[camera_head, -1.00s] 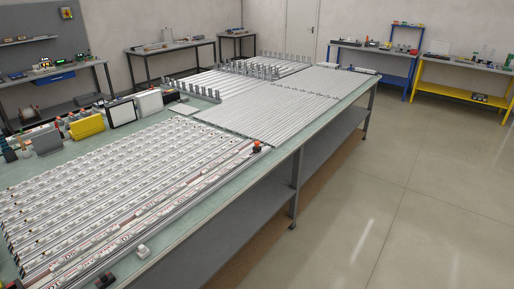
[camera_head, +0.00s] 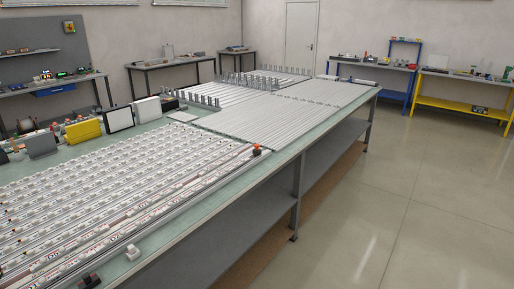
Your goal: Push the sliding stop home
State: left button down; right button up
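A small block with an orange-red top (camera_head: 257,150) sits at the far end of the front rail (camera_head: 190,205) on the long workbench. A small white block (camera_head: 132,251) stands beside the near part of that rail, close to the bench's front edge. A dark block (camera_head: 90,281) with a reddish part lies at the bottom of the view. I cannot tell which of these is the sliding stop. Neither of my grippers is in view.
The long green-topped bench (camera_head: 205,226) carries many parallel rails with white parts and bare grey rails (camera_head: 270,120) farther back. A yellow box (camera_head: 83,131) and a white panel (camera_head: 118,118) stand along its back edge. The floor (camera_head: 400,200) on the right is clear.

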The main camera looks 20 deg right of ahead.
aim_at(256, 152)
jog(key=i+l+u, duration=0.25)
jog(key=i+l, duration=1.35)
